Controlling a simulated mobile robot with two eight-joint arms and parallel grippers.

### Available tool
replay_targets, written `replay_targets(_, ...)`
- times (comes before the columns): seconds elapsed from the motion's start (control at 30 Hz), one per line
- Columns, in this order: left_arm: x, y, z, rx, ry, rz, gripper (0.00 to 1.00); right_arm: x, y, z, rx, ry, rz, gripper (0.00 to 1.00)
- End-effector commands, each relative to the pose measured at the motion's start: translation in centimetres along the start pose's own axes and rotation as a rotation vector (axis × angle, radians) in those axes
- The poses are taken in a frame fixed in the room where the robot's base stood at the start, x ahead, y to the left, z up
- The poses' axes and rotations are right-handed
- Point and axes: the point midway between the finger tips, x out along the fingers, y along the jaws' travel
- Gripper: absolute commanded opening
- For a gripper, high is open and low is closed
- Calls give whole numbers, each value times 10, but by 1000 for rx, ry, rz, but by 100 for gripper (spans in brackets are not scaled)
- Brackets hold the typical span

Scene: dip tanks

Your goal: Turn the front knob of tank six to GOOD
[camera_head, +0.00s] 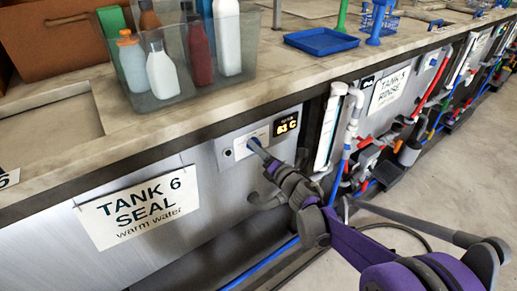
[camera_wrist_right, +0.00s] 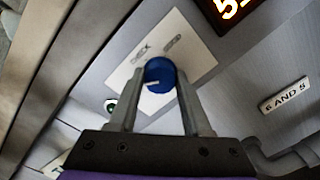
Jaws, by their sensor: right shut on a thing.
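Tank six (camera_head: 100,245) has a grey metal front with a white sign (camera_head: 137,207) reading TANK 6 SEAL warm water. Its blue front knob (camera_wrist_right: 160,74) sits on a pale label plate (camera_wrist_right: 183,45) with two small words, blurred in the right wrist view; one looks like CHECK. A short white mark shows low on the knob's face; which word it indicates I cannot tell. My right gripper (camera_wrist_right: 160,88) is shut on the knob, one finger on each side. In the head view my right gripper (camera_head: 258,148) reaches the plate and mostly hides the knob.
A lit display (camera_head: 288,125) is right of the knob plate. White pipes (camera_head: 329,128) and a blue hose stand between tank six and the tank 5 sign (camera_head: 389,90). A clear bin (camera_head: 185,102) of bottles and a blue tray (camera_head: 321,41) stand on the counter above.

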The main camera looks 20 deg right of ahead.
Motion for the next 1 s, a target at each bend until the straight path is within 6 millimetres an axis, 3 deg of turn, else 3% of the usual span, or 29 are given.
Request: replay_targets(1.0,11,0,4,0,-4,0,57,0,-2,0,902,28,-29,0)
